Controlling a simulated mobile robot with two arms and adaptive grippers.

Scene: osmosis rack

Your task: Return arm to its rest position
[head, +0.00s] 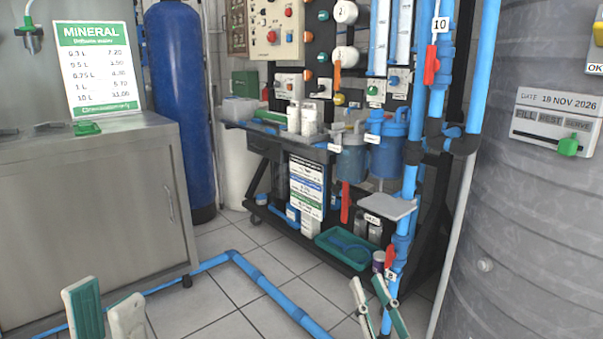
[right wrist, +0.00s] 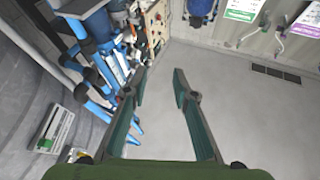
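My left gripper (head: 104,300) is low at the left of the head view, in front of the steel cabinet. Its two fingers stand apart with nothing between them. My right gripper (head: 367,286) is low right of centre, in front of the rack's lower pipes. In the right wrist view my right gripper (right wrist: 162,77) has its fingers spread, and the gap is empty. Both arms are mostly out of the head view.
The osmosis rack (head: 265,145) stands in the middle, with a green tray (head: 340,262) low on it. A steel cabinet (head: 90,210) is at left, a grey tank (head: 530,220) at right. Blue pipe (head: 262,280) runs along the tiled floor (head: 225,285), otherwise largely clear.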

